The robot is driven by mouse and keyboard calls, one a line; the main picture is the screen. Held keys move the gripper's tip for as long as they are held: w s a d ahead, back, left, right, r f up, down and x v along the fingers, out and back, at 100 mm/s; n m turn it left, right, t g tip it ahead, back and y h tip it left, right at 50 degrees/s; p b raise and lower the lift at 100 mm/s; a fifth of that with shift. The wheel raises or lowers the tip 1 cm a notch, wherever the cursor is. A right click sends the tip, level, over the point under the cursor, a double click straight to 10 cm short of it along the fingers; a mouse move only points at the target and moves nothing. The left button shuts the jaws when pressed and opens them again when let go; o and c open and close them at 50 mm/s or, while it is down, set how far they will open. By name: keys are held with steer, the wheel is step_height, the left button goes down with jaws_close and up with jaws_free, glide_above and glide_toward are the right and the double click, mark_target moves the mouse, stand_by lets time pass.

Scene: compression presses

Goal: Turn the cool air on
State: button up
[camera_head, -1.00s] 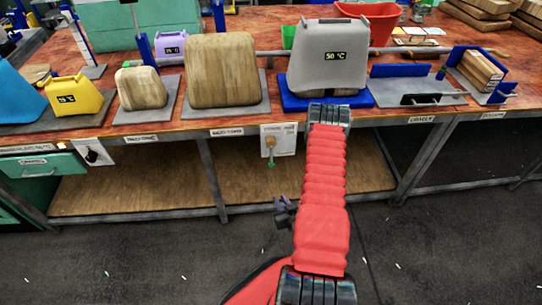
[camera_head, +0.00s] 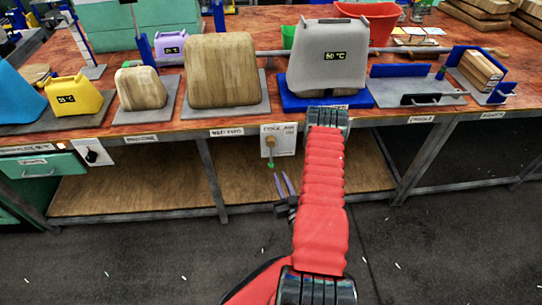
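A white panel (camera_head: 287,139) with small, hard-to-read lettering hangs on the front edge of the workbench, left of my arm. It carries a brass-coloured valve or lever (camera_head: 270,143) that points down to a green tip (camera_head: 271,165). My gripper (camera_head: 282,178) is below and slightly right of the green tip. Its two thin purple-grey fingers point up, with a narrow gap between them and nothing seen in it. It appears apart from the lever, though depth is hard to judge. My red arm hides part of the bench front to the right.
A grey press cover (camera_head: 328,75) reading about 50 °C sits on a blue base above the panel. A wooden block (camera_head: 222,70) stands left of it. Another white panel with a black knob (camera_head: 92,156) is far left. A wooden shelf (camera_head: 140,193) lies under the bench.

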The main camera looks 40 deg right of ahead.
mark_target(271, 156)
steer(key=x, duration=1.3)
steer(key=shift+w, duration=0.1)
steer(key=shift+c, duration=0.3)
jaws_close()
stand_by(0.8)
